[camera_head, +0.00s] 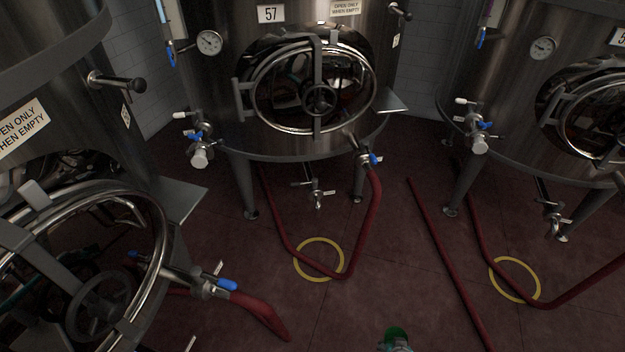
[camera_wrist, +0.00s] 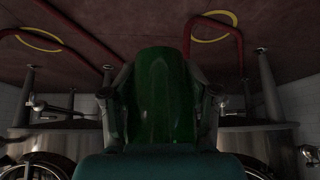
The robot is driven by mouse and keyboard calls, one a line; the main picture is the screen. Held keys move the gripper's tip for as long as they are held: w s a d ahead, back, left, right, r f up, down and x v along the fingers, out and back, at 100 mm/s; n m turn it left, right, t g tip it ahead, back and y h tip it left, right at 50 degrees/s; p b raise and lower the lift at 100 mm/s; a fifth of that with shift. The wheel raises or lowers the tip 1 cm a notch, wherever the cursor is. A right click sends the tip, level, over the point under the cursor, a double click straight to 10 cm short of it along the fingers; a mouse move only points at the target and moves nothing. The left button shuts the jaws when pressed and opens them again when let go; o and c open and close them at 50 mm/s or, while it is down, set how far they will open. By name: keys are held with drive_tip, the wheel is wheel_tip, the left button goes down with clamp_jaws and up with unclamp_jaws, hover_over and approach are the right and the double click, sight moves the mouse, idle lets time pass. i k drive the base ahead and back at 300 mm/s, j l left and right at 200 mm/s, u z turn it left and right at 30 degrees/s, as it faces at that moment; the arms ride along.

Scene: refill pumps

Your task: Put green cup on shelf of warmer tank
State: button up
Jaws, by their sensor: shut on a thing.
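The green cup (camera_head: 395,333) shows at the bottom edge of the head view, in front of the tanks. My gripper (camera_head: 398,346) is partly cut off there. In the wrist view the cup (camera_wrist: 160,90) stands between the two fingers of my gripper (camera_wrist: 162,80), which are shut on it. The middle tank (camera_head: 300,140), marked 57, has a small shelf (camera_head: 393,104) at its right side and a dial (camera_head: 209,42). The right tank (camera_head: 500,110) has a dial (camera_head: 543,48) too. I cannot read either needle well enough to tell which tank is warmer.
A left tank (camera_head: 75,60) stands close by, with a side shelf (camera_head: 182,200). Red hoses (camera_head: 372,215) lie across the dark red floor, with yellow rings (camera_head: 318,259) painted on it. Valves (camera_head: 368,160) and tank legs (camera_head: 242,185) stick out low. Floor before the middle tank is mostly open.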

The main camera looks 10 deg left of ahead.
sight(173, 198)
drive_tip(key=i+j+z, duration=0.1)
drive_tip(key=i+z, duration=0.35)
drive_tip(key=i, duration=1)
drive_tip(key=i+u, duration=0.25)
drive_tip(key=i+l+u, duration=0.4)
drive_tip(key=u, duration=0.3)
drive_tip(key=l+u, duration=0.15)
drive_tip(key=u, duration=0.25)
drive_tip(key=i+l+u, duration=0.1)
drive_tip(key=u, duration=0.3)
drive_tip(key=l+u, duration=0.25)
drive_tip(key=u, duration=0.2)
